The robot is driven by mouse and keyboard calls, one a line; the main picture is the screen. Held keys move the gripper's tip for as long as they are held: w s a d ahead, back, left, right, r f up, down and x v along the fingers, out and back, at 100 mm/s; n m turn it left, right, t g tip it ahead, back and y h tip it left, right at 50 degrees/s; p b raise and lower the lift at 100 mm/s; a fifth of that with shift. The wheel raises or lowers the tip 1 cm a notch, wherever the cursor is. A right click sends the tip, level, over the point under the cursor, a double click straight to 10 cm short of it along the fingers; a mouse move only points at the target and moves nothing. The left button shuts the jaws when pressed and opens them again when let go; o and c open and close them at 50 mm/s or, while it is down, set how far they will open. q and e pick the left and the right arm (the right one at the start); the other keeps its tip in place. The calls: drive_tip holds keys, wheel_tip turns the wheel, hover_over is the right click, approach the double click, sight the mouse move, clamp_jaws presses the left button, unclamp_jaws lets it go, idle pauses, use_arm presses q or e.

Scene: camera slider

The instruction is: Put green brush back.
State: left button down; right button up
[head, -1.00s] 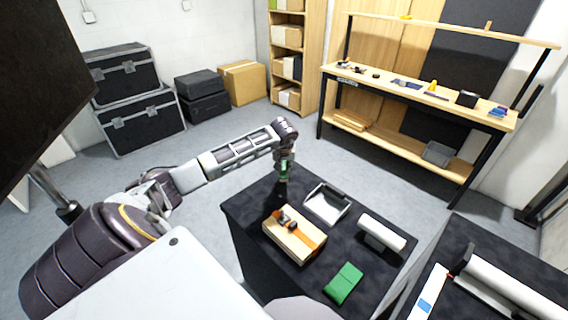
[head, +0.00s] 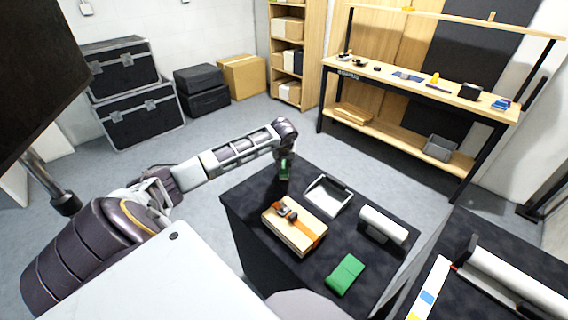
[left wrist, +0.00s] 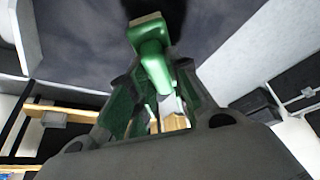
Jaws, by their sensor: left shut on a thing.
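My left gripper (head: 285,172) is at the far left corner of the black-topped table (head: 262,193). It is shut on the green brush (left wrist: 150,62), which shows between the fingers in the left wrist view with a pale end pointing away. In the head view only a small patch of green shows at the fingers. I cannot tell whether the brush touches the table. My right gripper is out of view.
The table holds a white tray (head: 314,200) with a dark bar, a wooden block (head: 287,238) with an orange strap, a white roller-like piece (head: 384,222) and a green folded piece (head: 345,273). A workbench (head: 400,82) stands behind.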

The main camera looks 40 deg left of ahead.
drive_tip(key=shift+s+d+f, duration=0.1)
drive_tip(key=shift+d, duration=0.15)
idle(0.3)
use_arm(q)
drive_tip(key=shift+f+b, duration=0.3)
drive_tip(key=shift+f, duration=0.1)
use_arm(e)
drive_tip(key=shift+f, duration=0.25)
use_arm(q)
drive_tip(key=c, duration=1.3)
unclamp_jaws()
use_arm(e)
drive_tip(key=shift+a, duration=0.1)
use_arm(q)
drive_tip(key=shift+o, duration=0.2)
drive_tip(key=shift+r, duration=0.25)
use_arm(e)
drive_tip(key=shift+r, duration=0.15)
use_arm(q)
drive_tip(key=shift+r+p, duration=0.8)
drive_tip(key=shift+r, duration=0.5)
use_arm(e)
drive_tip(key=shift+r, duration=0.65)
